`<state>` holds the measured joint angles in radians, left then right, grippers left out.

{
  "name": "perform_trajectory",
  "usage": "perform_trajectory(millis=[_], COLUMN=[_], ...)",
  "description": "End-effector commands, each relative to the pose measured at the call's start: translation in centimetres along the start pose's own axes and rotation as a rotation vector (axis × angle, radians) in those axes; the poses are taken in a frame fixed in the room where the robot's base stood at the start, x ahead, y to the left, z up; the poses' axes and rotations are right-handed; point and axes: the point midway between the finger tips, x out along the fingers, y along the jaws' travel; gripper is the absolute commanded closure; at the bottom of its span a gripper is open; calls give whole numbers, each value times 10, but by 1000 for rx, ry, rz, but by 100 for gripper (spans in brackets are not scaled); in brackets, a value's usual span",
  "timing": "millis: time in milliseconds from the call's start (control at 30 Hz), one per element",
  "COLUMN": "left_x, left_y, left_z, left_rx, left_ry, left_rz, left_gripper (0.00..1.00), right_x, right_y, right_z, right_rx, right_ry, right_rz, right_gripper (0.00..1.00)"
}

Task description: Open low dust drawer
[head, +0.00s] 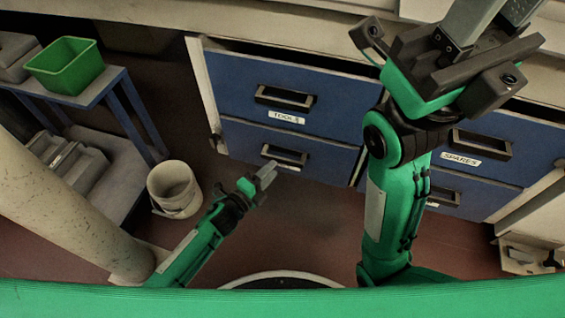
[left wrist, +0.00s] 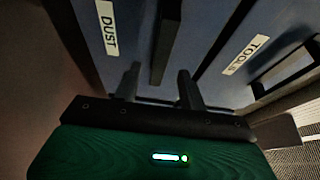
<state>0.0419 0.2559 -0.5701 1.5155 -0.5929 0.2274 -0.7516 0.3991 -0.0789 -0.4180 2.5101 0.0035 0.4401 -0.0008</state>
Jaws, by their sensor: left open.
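The low dust drawer (head: 324,158) is the blue lower drawer on the left, below the drawer labelled TOOLS. Its front looks about in line with the one above. Its dark handle (head: 284,156) shows in the head view, and its DUST label (left wrist: 106,26) reads clearly in the left wrist view. My left gripper (head: 264,174) is open and empty, just in front of and below that handle. In the left wrist view the handle (left wrist: 166,42) lies ahead, between the lines of the two fingers (left wrist: 157,82). My right gripper (head: 495,18) is raised near the camera, its fingertips cut off.
The tools drawer (head: 330,118) sits above. The spares drawer (head: 510,148) is at the right, partly behind my right arm. A pale bucket (head: 174,190) stands on the floor left of my left arm. A blue bench (head: 95,92) with a green bin (head: 66,66) is farther left.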

Motion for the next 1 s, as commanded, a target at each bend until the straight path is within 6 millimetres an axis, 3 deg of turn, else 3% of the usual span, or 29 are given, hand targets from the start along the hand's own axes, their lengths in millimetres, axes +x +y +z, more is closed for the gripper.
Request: perform_trajectory(millis=[100, 300, 767, 1000], left_x=[24, 50, 61, 60], left_y=[2, 1, -1, -1], left_z=[0, 0, 0, 0], left_rx=[0, 0, -2, -1], left_ry=[1, 0, 0, 0], left_rz=[-4, -2, -1, 0], left_gripper=[58, 58, 58, 100], right_x=[-1, 4, 8, 8], right_y=[1, 2, 2, 2], right_z=[-4, -7, -8, -8], right_rx=[2, 7, 10, 10], right_ry=[18, 37, 44, 44], right_rz=[6, 14, 18, 18], right_gripper=[64, 64, 64, 64])
